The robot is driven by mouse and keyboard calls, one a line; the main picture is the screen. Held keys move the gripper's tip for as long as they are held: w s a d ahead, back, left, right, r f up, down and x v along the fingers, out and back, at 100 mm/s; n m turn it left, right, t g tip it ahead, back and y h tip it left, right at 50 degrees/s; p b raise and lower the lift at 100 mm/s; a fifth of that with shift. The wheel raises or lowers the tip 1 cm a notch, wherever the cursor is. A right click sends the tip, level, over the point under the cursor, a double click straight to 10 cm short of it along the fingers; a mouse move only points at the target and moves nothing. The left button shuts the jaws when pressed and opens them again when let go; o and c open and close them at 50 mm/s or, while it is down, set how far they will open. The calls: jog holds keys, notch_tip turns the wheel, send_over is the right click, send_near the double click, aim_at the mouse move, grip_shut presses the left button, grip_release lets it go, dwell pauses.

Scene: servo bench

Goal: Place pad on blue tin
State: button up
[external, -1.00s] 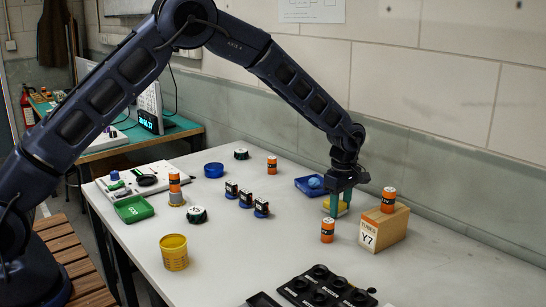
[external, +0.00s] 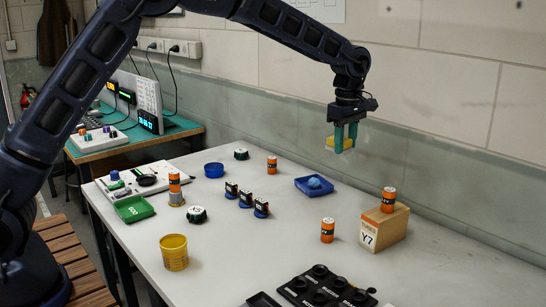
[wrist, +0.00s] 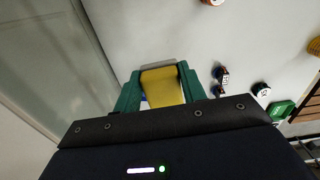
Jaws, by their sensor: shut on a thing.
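The yellow pad (external: 333,142) is held between the green fingers of my gripper (external: 345,144), high above the back right of the bench. In the wrist view the pad (wrist: 162,86) fills the gap between the two fingers, and its far end looks grey. The blue tin (external: 214,170) is a low round container on the bench towards the back left, well to the left of and below my gripper. I cannot make out the tin in the wrist view.
A square blue tray (external: 314,194) holding a rounded blue item lies below my gripper. A wooden block (external: 384,229) with an orange cylinder on top stands to the right. A yellow tin (external: 174,254) stands in front.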

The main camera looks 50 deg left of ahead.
jog(key=shift+r, duration=0.45)
jog(key=shift+a+r, duration=0.1)
jog(key=shift+a, duration=0.25)
jog(key=s+a+r, duration=0.2)
jog(key=a, duration=2)
jog(key=r, duration=0.1)
send_over(214, 168)
jog(key=shift+m, duration=0.3)
notch_tip(214, 168, down, 20)
jog(key=shift+s+r, duration=0.1)
jog(key=shift+r, duration=0.15)
jog(key=shift+d, duration=0.1)
jog(key=o, duration=1)
jog(key=shift+f, duration=0.1)
jog(key=shift+c, duration=0.2)
